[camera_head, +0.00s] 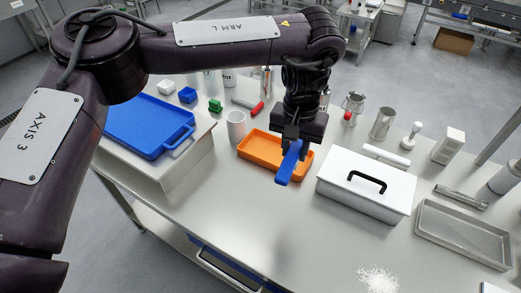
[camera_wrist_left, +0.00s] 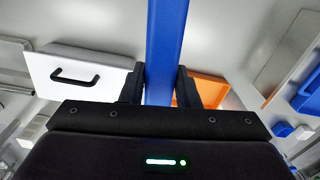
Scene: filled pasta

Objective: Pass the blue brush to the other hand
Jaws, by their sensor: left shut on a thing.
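The blue brush (camera_head: 287,166) is held in my left gripper (camera_head: 292,150), above the front right part of the orange tray (camera_head: 258,155). In the left wrist view the brush (camera_wrist_left: 164,50) runs up out of the frame between the two black fingers (camera_wrist_left: 159,88), which are shut on it. Its lower end slants toward the front of the table in the head view. Whether it has bristles cannot be seen. My right gripper is not in either view.
A white box with a black handle (camera_head: 346,197) stands right of the orange tray. A blue tray (camera_head: 150,128) lies on a raised stand at left. A white cup (camera_head: 236,126), several containers and a grey tray (camera_head: 460,238) are around. White powder (camera_head: 378,279) lies at the front.

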